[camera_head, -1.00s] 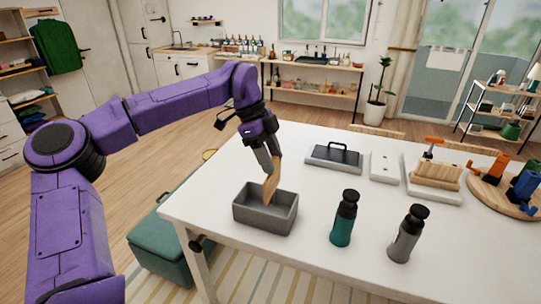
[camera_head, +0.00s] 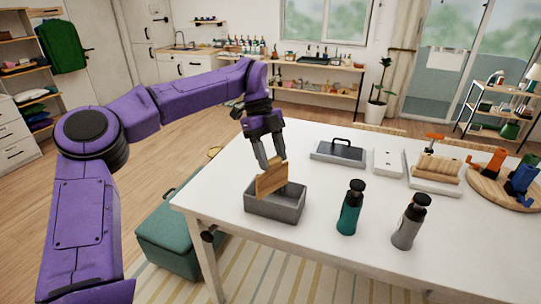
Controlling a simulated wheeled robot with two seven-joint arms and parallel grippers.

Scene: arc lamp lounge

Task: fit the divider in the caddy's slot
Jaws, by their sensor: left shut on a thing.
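The wooden divider (camera_head: 271,179) is a thin light-brown board. My left gripper (camera_head: 272,163) is shut on its upper edge and holds it tilted over the grey caddy (camera_head: 275,208). The caddy is an open rectangular box near the left edge of the white table. The divider's lower edge overlaps the caddy's rear and left rim in the picture; I cannot tell whether it touches. The caddy's slot is not visible from here. My right gripper is not in view.
A teal bottle (camera_head: 349,208) and a grey bottle (camera_head: 411,222) stand right of the caddy on the white table (camera_head: 310,250). Behind are a grey tray with a handle (camera_head: 340,151), a white plate (camera_head: 387,162) and a wooden rack (camera_head: 437,168). A green ottoman (camera_head: 175,235) stands left of the table.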

